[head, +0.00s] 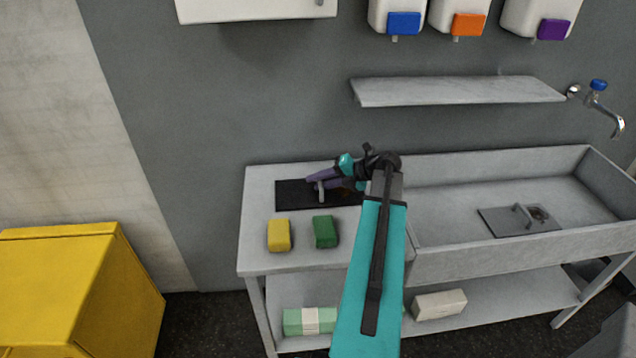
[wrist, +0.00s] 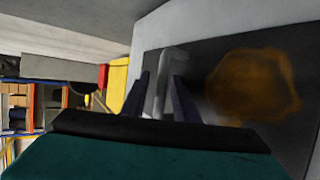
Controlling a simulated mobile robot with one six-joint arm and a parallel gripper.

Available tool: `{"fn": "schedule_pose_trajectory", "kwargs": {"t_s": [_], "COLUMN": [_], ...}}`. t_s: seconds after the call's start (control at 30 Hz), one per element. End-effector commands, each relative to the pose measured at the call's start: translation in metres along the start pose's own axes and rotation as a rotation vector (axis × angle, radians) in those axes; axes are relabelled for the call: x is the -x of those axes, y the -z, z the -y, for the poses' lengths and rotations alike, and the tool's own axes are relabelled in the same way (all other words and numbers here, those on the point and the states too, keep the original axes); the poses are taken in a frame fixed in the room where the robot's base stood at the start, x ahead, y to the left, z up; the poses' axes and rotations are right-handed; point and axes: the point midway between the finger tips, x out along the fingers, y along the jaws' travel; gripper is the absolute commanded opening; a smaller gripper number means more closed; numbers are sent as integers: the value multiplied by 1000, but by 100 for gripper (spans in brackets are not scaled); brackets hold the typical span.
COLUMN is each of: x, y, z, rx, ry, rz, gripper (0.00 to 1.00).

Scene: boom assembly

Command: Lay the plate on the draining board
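A black plate (head: 291,195) with a grey handle (head: 320,190) lies, or is held very low, over the draining board (head: 262,255). I cannot tell whether it rests fully. In the wrist view the dark plate (wrist: 225,62) shows an orange-brown stain, and its grey handle (wrist: 160,90) stands between my fingers. My gripper (head: 318,181) reaches in from the right with purple fingers on either side of the handle. In the wrist view my gripper (wrist: 161,82) looks open, with a narrow gap beside the handle. My wrist hides the plate's right end.
A yellow sponge (head: 279,235) and a green sponge (head: 325,231) lie in front of the plate. The sink (head: 450,208) at right holds a grey handled plate (head: 505,223) beside a brown patch. A wall shelf (head: 455,91), dispensers and a tap (head: 605,105) are above. A yellow cabinet (head: 75,290) stands left.

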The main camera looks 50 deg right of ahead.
Motion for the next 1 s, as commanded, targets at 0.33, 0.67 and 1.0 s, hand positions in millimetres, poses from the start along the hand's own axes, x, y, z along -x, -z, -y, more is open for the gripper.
{"fn": "schedule_pose_trajectory", "kwargs": {"t_s": [0.33, 0.67, 1.0], "x": [8, 52, 103], "y": [0, 0, -1], "z": [2, 2, 1], "rx": [-1, 0, 0], "ry": [7, 5, 4], "rz": [1, 3, 2], "gripper": [31, 31, 31]}}
